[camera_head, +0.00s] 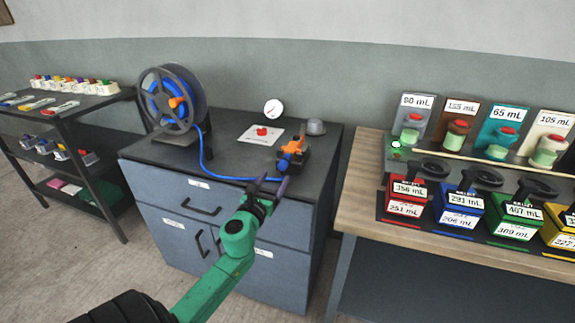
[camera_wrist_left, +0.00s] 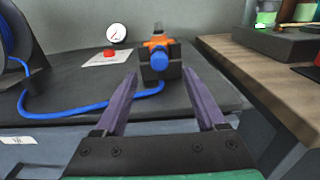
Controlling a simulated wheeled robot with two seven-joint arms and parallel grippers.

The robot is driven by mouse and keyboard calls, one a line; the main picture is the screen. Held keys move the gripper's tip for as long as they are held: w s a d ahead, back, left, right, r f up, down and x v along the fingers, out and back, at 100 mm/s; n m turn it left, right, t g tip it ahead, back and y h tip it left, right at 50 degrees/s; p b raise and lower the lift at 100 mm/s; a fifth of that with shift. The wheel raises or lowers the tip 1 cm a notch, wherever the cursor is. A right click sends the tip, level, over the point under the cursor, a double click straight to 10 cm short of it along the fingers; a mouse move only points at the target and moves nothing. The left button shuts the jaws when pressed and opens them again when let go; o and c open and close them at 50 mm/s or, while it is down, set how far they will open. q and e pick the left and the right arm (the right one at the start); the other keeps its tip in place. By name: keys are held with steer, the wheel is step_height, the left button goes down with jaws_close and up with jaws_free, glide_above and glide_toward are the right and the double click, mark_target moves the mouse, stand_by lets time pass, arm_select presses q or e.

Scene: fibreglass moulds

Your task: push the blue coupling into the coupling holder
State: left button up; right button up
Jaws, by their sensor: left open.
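The blue coupling (camera_wrist_left: 160,62) shows in the left wrist view as a round blue end facing me, at the front of the orange coupling holder (camera_wrist_left: 156,43). I cannot tell how deep it sits. In the head view the orange holder (camera_head: 293,147) stands on a dark block at the cabinet top's right side. My left gripper (camera_head: 272,185) is open and empty at the cabinet's front edge, in front of the holder. In the left wrist view its two purple fingers (camera_wrist_left: 160,76) point towards the coupling, one on either side. My right gripper is not in view.
A blue hose (camera_head: 222,178) runs from the reel (camera_head: 171,97) along the cabinet top (camera_head: 170,153) towards the holder. A red button (camera_head: 262,132) on a white plate, a gauge (camera_head: 273,109) and a grey dome (camera_head: 316,127) stand behind. A wooden bench (camera_head: 350,199) is close on the right.

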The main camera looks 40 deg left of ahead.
mark_target(281, 168)
arm_select(q)
steer(key=shift+f, duration=0.1)
steer(key=b+x, duration=0.1)
steer(key=x, duration=0.8)
steer(key=shift+w+a+b, duration=0.1)
steer(key=shift+b, duration=0.2)
stand_by(0.8)
jaws_close()
steer(key=shift+s, duration=0.3)
